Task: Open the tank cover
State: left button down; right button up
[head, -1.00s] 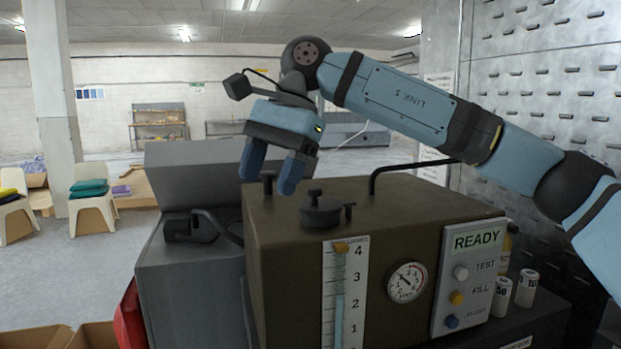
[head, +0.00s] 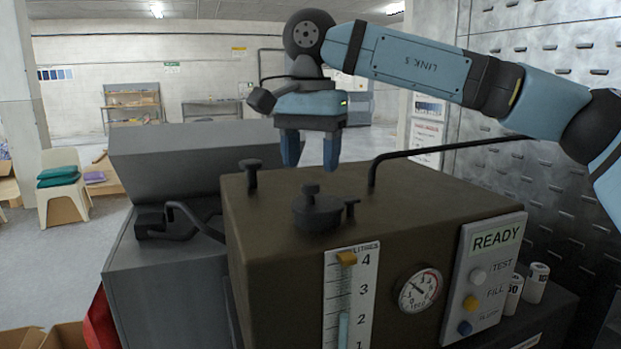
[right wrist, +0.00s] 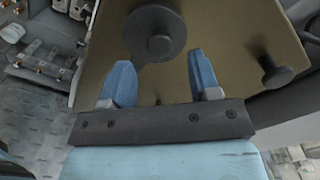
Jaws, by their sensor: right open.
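The tank cover (head: 318,212) is a round dark cap with a central knob (head: 311,189) and a small side tab. It sits on top of the brown tank (head: 270,268). In the right wrist view the cover (right wrist: 153,33) shows just beyond the fingertips, at the top centre. My right gripper (head: 309,167) is open and empty, pointing down above the tank top, behind the cover in the head view. In the right wrist view its two blue fingers (right wrist: 160,70) are apart, with nothing between them. My left gripper is not in view.
A dark post (head: 250,174) stands on the tank's left rear, and a black pipe (head: 400,152) rises behind the cover. A READY panel (head: 488,275) and a gauge (head: 418,290) are on the front. A grey machine (head: 170,255) is at left.

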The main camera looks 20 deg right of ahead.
aim_at(309, 183)
notch_tip(309, 183, down, 2)
jog(key=shift+s+f, duration=0.15)
jog(key=shift+f, duration=0.7)
grip_shut()
jog(key=shift+a, duration=0.1)
